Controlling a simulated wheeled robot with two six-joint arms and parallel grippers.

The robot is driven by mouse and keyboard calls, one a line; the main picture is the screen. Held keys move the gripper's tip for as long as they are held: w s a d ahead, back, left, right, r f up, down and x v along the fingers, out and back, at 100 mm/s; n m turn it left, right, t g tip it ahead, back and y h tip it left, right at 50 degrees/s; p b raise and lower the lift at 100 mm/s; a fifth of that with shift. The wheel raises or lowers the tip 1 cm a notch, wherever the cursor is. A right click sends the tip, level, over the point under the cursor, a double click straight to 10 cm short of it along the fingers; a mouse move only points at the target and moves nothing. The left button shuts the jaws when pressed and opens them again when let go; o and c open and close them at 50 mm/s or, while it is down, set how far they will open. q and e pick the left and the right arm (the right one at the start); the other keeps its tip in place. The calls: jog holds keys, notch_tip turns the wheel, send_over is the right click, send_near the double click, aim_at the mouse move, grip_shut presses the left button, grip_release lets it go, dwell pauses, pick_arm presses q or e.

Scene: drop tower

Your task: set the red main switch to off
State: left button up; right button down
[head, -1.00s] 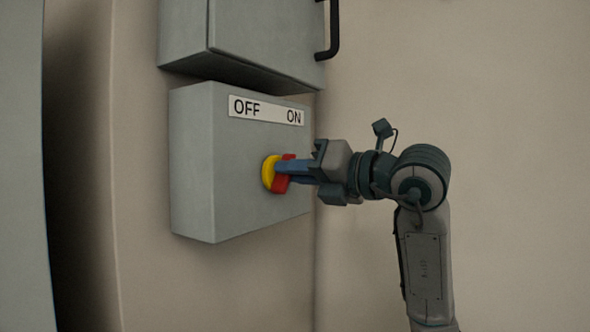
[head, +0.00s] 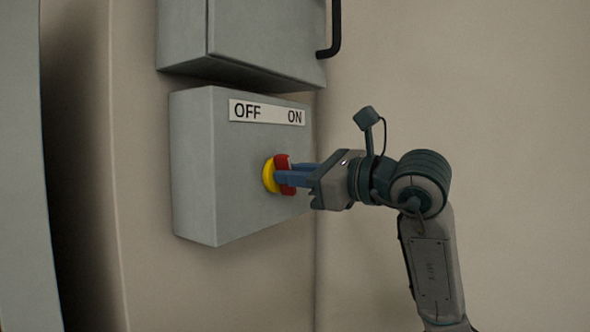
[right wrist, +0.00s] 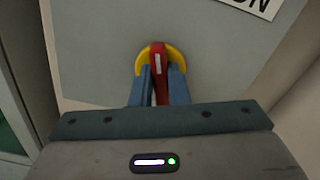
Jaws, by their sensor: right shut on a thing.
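The main switch is a red handle (head: 283,161) on a yellow round base (head: 268,176), on the front of a grey box (head: 240,205). A white label (head: 267,112) above it reads OFF at left and ON at right. The handle stands nearly upright, its top leaning slightly left toward OFF. My right gripper (head: 282,173) is shut on the handle, which partly hides it. In the right wrist view the red handle (right wrist: 157,58) sits between the two blue fingers (right wrist: 157,80). My left gripper is not in view.
A grey cabinet (head: 270,45) with a black bar handle (head: 334,35) hangs just above the box. The wall (head: 480,100) to the right is bare. A grey panel (head: 20,180) stands at the far left.

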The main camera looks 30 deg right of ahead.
jog(key=n, duration=0.4)
jog(key=shift+n+p, duration=0.4)
jog(key=shift+a, duration=0.1)
dwell(0.3)
jog(key=c, duration=1.4)
grip_release()
jog(key=b+v, duration=0.6)
jog(key=v, duration=0.5)
